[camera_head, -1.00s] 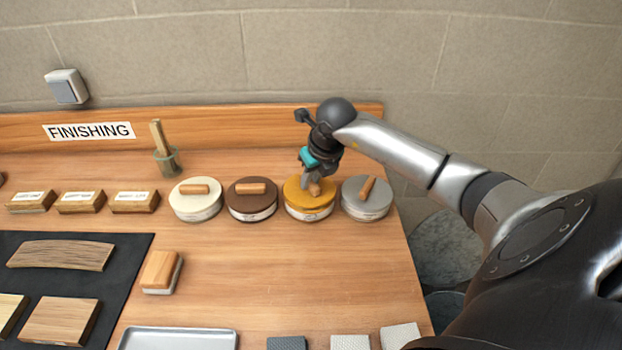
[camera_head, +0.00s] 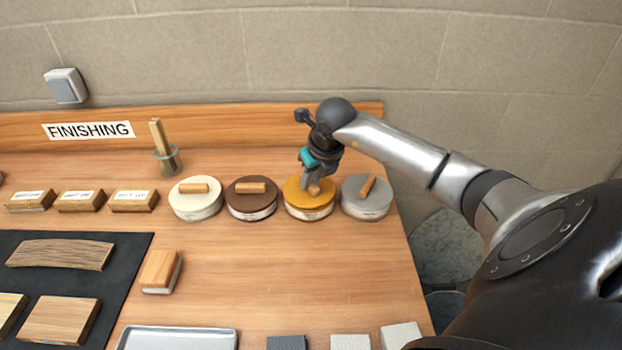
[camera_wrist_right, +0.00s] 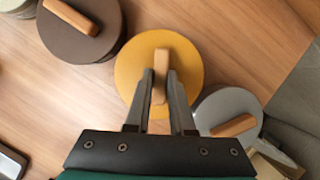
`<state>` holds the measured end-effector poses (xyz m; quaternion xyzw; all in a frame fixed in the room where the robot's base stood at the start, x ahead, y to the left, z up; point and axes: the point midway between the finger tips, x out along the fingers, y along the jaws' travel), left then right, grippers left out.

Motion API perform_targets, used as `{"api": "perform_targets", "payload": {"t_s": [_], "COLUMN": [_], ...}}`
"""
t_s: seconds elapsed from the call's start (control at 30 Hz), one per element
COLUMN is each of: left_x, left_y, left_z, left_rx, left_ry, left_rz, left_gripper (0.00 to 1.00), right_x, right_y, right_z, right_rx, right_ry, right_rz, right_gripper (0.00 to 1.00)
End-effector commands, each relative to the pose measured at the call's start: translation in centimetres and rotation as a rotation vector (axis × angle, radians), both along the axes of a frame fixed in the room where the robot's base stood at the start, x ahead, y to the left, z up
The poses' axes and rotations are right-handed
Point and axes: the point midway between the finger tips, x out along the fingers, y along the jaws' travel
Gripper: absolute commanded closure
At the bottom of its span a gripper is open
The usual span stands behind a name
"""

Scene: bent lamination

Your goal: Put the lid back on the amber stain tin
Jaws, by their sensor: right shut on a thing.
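The amber lid (camera_head: 304,199) lies on the amber stain tin (camera_head: 310,214), third from the left in the row of tins. It looks level there; whether it is fully seated I cannot tell. My right gripper (camera_head: 312,186) reaches down from above and is shut on the lid's wooden handle. In the right wrist view, the fingers (camera_wrist_right: 160,95) flank the wooden handle (camera_wrist_right: 160,65) in the middle of the amber disc. The tin's body is hidden below the lid in that view. My left gripper is not in view.
A brown-lidded tin (camera_head: 252,200) stands close on the left and a grey-lidded tin (camera_head: 367,198) close on the right. A cream-lidded tin (camera_head: 196,201) is farther left. A jar with a brush (camera_head: 166,159) stands behind.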

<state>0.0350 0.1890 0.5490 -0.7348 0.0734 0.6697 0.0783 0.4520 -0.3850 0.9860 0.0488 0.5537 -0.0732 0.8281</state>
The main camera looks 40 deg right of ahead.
Motion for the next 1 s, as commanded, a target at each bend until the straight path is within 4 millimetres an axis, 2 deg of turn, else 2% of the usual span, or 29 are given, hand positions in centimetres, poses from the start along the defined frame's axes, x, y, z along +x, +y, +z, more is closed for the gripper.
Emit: {"api": "perform_targets", "payload": {"t_s": [0.4, 0.43, 0.7, 0.73, 0.9, 1.0], "left_x": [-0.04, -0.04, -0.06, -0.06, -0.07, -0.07], "left_y": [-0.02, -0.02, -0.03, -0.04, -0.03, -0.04], "left_z": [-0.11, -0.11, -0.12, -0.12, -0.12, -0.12], "left_rx": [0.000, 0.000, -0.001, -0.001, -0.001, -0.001], "left_ry": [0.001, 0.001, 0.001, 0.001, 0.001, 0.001], "left_rz": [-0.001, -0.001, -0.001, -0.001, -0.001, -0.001], "left_gripper": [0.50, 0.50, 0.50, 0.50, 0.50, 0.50], "right_x": [0.03, 0.03, 0.03, 0.02, 0.02, 0.01], "right_y": [-0.03, -0.03, -0.02, -0.01, -0.01, 0.00], "right_z": [0.02, 0.02, 0.00, -0.01, -0.01, -0.03], "right_rx": [0.000, 0.000, 0.000, 0.000, 0.000, 0.000], "right_ry": [-0.001, -0.001, 0.000, 0.000, 0.000, 0.000], "right_rz": [0.000, 0.000, 0.000, 0.000, 0.000, 0.000], "right_gripper": [1.00, 0.78, 0.47, 0.44, 0.44, 0.34]}}
